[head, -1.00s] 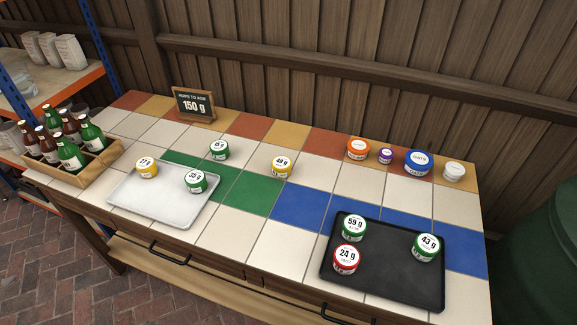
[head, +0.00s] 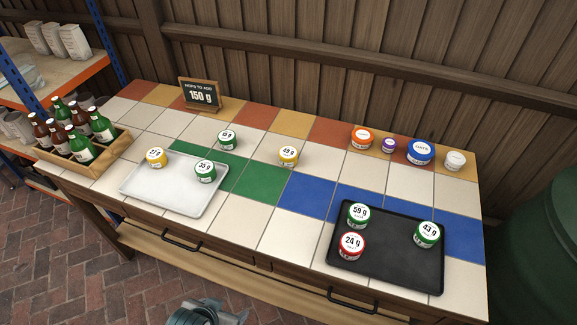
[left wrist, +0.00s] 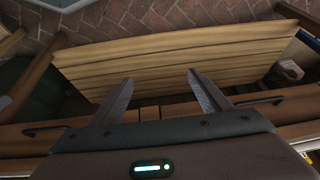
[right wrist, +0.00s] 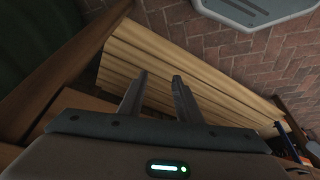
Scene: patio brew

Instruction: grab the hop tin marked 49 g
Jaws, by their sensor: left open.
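My left gripper (head: 205,313) shows only partly at the bottom edge of the head view, in front of the bench and well short of the tin. In the left wrist view its two fingers (left wrist: 160,85) are spread with nothing between them. My right gripper (right wrist: 160,78) shows in the right wrist view, its fingers apart and empty. The tin is in neither wrist view.
A white tray (head: 172,203) at left holds a yellow and a green tin. A black tray (head: 390,272) at right holds three tins. A green tin (head: 227,140) stands left of the 49 g tin. A bottle crate (head: 108,155) and a sign (head: 200,94) stand farther left.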

